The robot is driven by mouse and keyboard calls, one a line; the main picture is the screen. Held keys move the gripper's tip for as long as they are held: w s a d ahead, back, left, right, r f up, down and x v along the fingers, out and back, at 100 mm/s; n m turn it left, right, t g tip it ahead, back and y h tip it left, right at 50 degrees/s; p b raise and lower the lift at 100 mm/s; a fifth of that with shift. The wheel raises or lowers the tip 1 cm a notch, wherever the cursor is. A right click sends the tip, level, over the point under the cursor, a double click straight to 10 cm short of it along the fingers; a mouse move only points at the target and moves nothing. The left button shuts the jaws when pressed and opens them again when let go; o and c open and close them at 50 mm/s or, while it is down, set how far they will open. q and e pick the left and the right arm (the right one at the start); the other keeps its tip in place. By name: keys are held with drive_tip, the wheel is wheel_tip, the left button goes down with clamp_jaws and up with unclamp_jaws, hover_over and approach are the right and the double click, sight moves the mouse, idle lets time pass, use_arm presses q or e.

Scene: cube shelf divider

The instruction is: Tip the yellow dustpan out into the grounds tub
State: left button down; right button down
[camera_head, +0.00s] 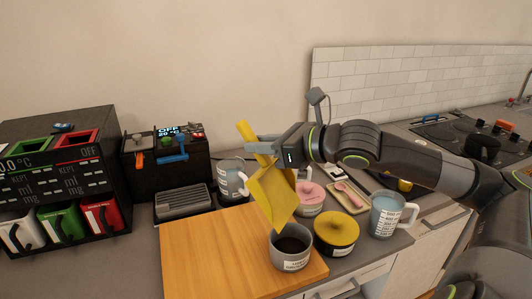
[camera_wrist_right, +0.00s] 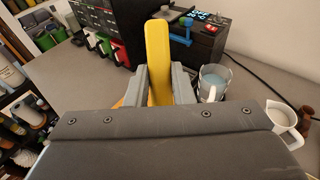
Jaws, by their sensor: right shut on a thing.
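The yellow dustpan (camera_head: 272,198) is held tilted steeply in the head view, its pan end pointing down over the grounds tub. My right gripper (camera_head: 262,147) is shut on its handle, which also shows in the right wrist view (camera_wrist_right: 158,55) between the fingers. The grounds tub (camera_head: 291,258) is a grey round tub with a white label and dark contents, standing at the right front of the wooden board. The dustpan's lower edge is just above or at the tub's rim; I cannot tell if they touch. My left gripper is not in view.
Another mug (camera_head: 232,180) is behind the board. The wooden board (camera_head: 205,255) is bare on its left. A dark bin rack (camera_head: 60,170) stands far left.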

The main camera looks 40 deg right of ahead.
drive_tip(key=shift+w+a+f+g+h+p, duration=0.2)
drive_tip(key=shift+w+g+p, duration=0.25)
drive_tip(key=shift+p, duration=0.35)
drive_tip(key=shift+w+a+f+g+h+p, duration=0.15)
drive_tip(key=shift+w+a+g+p, duration=0.3)
drive_tip(key=shift+p, duration=0.4)
drive_tip(key=shift+w+a+f+g+h+p, duration=0.15)
drive_tip(key=shift+w+g+p, duration=0.3)
drive_tip(key=shift+p, duration=0.35)
drive_tip(key=w+a+f+g+h+p, duration=0.1)
drive_tip(key=w+f+g+h+p, duration=0.2)
drive_tip(key=f+g, duration=0.3)
wheel_tip(320, 180, down, 3)
drive_tip(key=shift+w+a+r+g+h, duration=0.1)
drive_tip(key=shift+w+a+g+h, duration=0.2)
drive_tip(key=shift+a+g, duration=0.05)
